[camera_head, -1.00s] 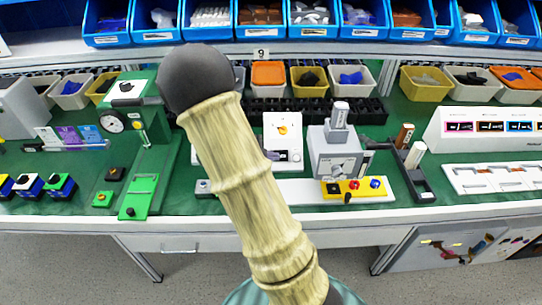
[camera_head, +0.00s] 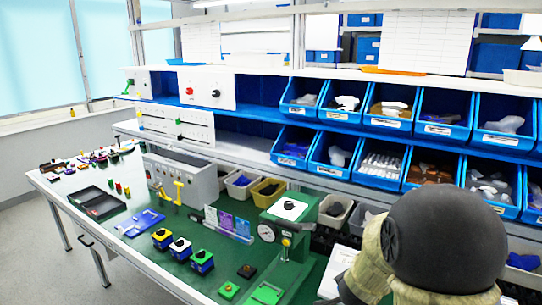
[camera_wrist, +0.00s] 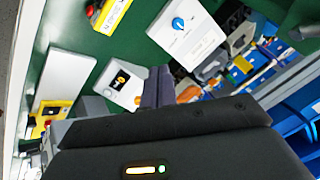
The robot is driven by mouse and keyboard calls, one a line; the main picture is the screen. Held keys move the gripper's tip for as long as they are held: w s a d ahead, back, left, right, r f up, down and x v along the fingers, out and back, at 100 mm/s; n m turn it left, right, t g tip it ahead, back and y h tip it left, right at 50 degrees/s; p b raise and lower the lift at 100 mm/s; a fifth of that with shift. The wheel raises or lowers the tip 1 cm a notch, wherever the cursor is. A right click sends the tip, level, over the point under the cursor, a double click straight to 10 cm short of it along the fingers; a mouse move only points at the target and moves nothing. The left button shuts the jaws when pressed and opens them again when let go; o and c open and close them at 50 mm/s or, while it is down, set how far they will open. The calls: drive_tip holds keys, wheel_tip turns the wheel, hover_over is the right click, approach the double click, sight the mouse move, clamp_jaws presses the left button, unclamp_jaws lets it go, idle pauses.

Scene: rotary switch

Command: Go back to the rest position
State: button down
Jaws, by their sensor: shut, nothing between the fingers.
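My gripper (camera_wrist: 158,78) shows in the wrist view as two dark fingers close together, shut and empty. It is in front of the green bench top. A white panel with a blue rotary knob (camera_wrist: 178,24) is above and right of the fingertips there. A white box with a small dark and orange part (camera_wrist: 120,82) is just left of them. In the head view my arm fills the lower right, and my gripper is out of that picture. A white-topped unit with a black knob (camera_head: 290,205) stands on the bench left of my arm.
Blue bins (camera_head: 383,163) fill the shelf at right. A white panel with a red knob (camera_head: 207,88) stands on the shelf. Several small switch boxes (camera_head: 181,248) and a grey box (camera_head: 178,176) are on the green bench. The floor (camera_head: 40,260) at left is clear.

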drive_tip(key=s+a+r+n+g+y+p, duration=0.1)
drive_tip(key=s+a+r+n+g, duration=0.1)
drive_tip(key=s+n, duration=0.4)
drive_tip(key=s+a+r+n+g+y+p, duration=0.2)
drive_tip(key=s+a+r+n, duration=0.1)
drive_tip(key=s+n, duration=0.4)
drive_tip(key=s+a, duration=0.1)
drive_tip(key=s, duration=0.1)
drive_tip(key=shift+s+r+g+p, duration=0.15)
drive_tip(key=shift+s+g+p, duration=0.15)
drive_tip(key=shift+s, duration=0.05)
